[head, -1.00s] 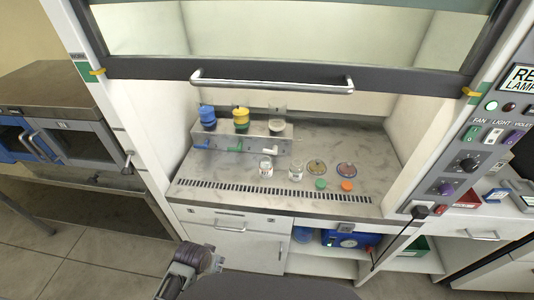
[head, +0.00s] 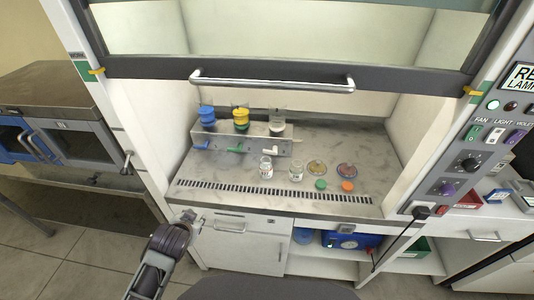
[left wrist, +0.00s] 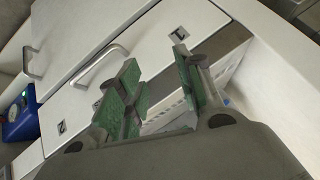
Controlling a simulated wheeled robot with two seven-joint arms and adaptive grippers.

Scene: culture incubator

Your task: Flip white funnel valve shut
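The white funnel (head: 277,126) stands at the right end of a metal rack (head: 222,140) inside the hood, beside a yellow-green funnel (head: 241,119) and a blue funnel (head: 207,117). The white valve handle (head: 274,149) is on the rack's front below the white funnel. My left gripper (head: 188,216) is below the hood's front edge, well short of the rack. In the left wrist view its green-padded fingers (left wrist: 157,92) are spread apart with nothing between them, facing the cabinet drawers. My right gripper is not in view.
Glass jars (head: 266,167) stand in front of the rack, with green and orange caps (head: 320,184) and dishes to their right. The raised sash handle (head: 271,80) spans the opening. Drawers (head: 228,226) lie below the worktop.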

